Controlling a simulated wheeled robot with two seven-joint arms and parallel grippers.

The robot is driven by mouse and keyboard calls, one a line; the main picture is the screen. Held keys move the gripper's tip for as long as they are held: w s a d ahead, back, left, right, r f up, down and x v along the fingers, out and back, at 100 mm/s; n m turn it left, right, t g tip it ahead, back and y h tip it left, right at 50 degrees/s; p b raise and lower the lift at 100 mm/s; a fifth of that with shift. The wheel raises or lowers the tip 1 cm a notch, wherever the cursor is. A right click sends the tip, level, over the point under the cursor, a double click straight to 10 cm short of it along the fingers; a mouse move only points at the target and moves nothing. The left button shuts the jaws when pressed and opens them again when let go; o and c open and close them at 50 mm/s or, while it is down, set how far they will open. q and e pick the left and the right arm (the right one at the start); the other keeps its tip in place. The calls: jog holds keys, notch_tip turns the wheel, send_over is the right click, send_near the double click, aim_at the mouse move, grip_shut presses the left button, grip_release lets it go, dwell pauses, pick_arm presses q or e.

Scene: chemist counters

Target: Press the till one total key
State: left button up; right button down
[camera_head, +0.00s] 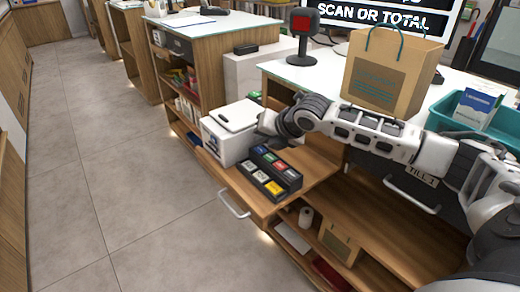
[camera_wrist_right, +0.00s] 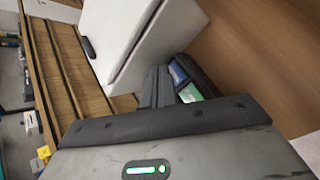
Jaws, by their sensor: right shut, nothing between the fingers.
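A black key block (camera_head: 284,184) with two stepped rows of coloured keys sits on a low wooden shelf of the till counter. Blue, green, red, white and yellow keys show; their labels are too small to read, so I cannot tell which is the total key. My right gripper (camera_head: 262,139) is shut and empty, just behind the block's far end, beside a white box. In the right wrist view, my shut fingers (camera_wrist_right: 155,88) are close to the block's blue key (camera_wrist_right: 178,73) and green key (camera_wrist_right: 190,93); contact cannot be told. My left gripper is out of view.
The white box (camera_head: 222,143) stands close left of the key block. A paper bag (camera_head: 390,66), a scanner stand (camera_head: 303,35) and a teal basket (camera_head: 505,120) are on the counter above. The screen (camera_head: 385,20) reads "SCAN OR TOTAL". The floor (camera_head: 130,170) at left is clear.

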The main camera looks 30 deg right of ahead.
jog(key=shift+f, duration=0.15)
dwell(0.5)
jog(key=shift+f+p, duration=0.2)
jog(key=shift+p, duration=0.1)
jog(key=shift+f, duration=0.1)
jog(key=shift+f, duration=0.4)
dwell(0.6)
jog(key=shift+r+p, duration=0.8)
jog(key=shift+p, duration=0.4)
